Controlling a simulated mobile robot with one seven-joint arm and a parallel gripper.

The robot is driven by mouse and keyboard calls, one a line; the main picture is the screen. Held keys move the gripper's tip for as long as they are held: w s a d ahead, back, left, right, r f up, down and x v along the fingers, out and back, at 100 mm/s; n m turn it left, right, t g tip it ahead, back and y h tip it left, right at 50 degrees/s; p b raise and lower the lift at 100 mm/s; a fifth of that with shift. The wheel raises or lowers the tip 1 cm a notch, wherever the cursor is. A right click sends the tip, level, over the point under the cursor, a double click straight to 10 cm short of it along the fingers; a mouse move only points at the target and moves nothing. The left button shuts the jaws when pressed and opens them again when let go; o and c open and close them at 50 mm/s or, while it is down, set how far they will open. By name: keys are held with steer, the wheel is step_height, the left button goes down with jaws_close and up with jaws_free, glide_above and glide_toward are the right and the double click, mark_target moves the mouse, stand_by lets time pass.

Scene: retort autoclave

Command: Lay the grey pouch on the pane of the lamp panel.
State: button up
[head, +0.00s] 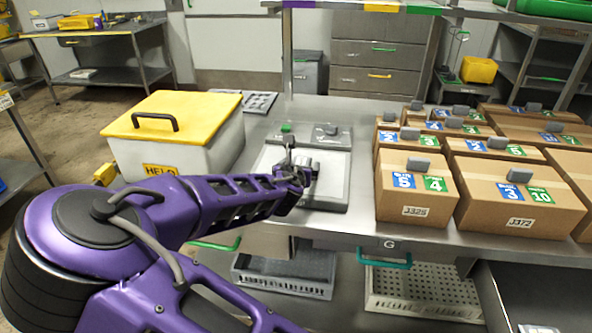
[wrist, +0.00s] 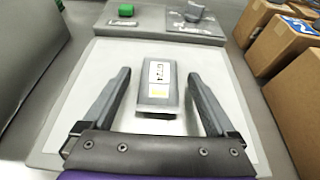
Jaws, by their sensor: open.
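My gripper (wrist: 158,85) is open, with one finger on each side of the pouch and a gap on both sides. In the head view my gripper (head: 300,172) is over the lamp panel (head: 325,207), and the arm hides part of the pane. A green button (wrist: 126,10) and a grey knob (wrist: 194,10) sit on the panel's far edge.
Cardboard boxes (head: 416,205) with grey pouches on top stand close to the right of the panel. A white bin with a yellow lid (head: 190,108) stands to the left. A perforated tray (head: 259,102) lies behind.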

steer(key=p+v, duration=0.2)
steer(key=v, duration=0.9)
steer(key=shift+s+r, duration=0.15)
steer(key=shift+s, duration=0.05)
steer(key=shift+a, duration=0.1)
